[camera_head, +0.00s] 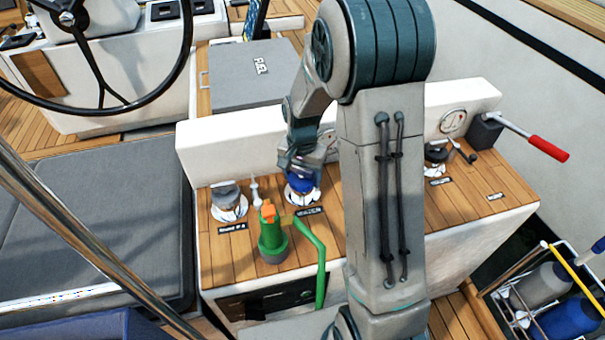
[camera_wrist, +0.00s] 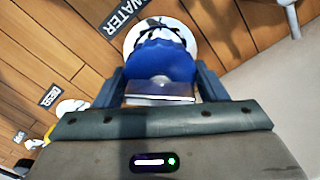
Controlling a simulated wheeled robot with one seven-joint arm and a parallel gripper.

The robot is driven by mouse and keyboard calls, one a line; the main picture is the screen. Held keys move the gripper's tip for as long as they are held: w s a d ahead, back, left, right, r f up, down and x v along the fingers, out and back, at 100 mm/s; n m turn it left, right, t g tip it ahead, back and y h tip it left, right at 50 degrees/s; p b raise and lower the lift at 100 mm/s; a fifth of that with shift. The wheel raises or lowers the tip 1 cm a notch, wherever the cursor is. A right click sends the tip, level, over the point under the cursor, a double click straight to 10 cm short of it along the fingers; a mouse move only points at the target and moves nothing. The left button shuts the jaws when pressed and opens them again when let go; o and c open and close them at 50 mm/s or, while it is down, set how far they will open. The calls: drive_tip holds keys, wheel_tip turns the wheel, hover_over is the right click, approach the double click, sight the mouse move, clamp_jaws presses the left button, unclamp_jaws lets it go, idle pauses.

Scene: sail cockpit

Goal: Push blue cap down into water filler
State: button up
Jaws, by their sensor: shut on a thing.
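The blue cap (camera_head: 299,183) is at the white round water filler (camera_head: 303,196) on the wooden deck panel, behind the green pump-like object. In the wrist view the blue cap (camera_wrist: 160,62) sits between my two fingers, over the filler's pale ring (camera_wrist: 133,36), next to the "WATER" label (camera_wrist: 124,14). My gripper (camera_head: 300,165) is above the filler and shut on the cap. In the wrist view my gripper (camera_wrist: 163,88) has a finger on each side of it. I cannot tell how deep the cap sits in the filler.
A green pump-like object (camera_head: 272,238) with an orange top and a green hose (camera_head: 320,260) stands close in front of the filler. A grey-capped filler (camera_head: 228,198) is to the left. A red-handled lever (camera_head: 547,149) is at the right. A white ledge (camera_head: 215,150) rises behind.

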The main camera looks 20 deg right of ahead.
drive_tip(key=o, duration=0.8)
drive_tip(key=shift+r+p, duration=3.9)
drive_tip(key=shift+r, duration=1.6)
drive_tip(key=shift+s+r, duration=0.1)
drive_tip(key=shift+r, duration=0.15)
drive_tip(key=s+r+n+t, duration=0.1)
drive_tip(key=s+r+n, duration=0.2)
drive_tip(key=s+r, duration=0.3)
drive_tip(key=s+r+n+t, duration=0.2)
drive_tip(key=s+r+n, duration=0.2)
drive_tip(key=s, duration=0.9)
drive_tip(key=v, duration=0.3)
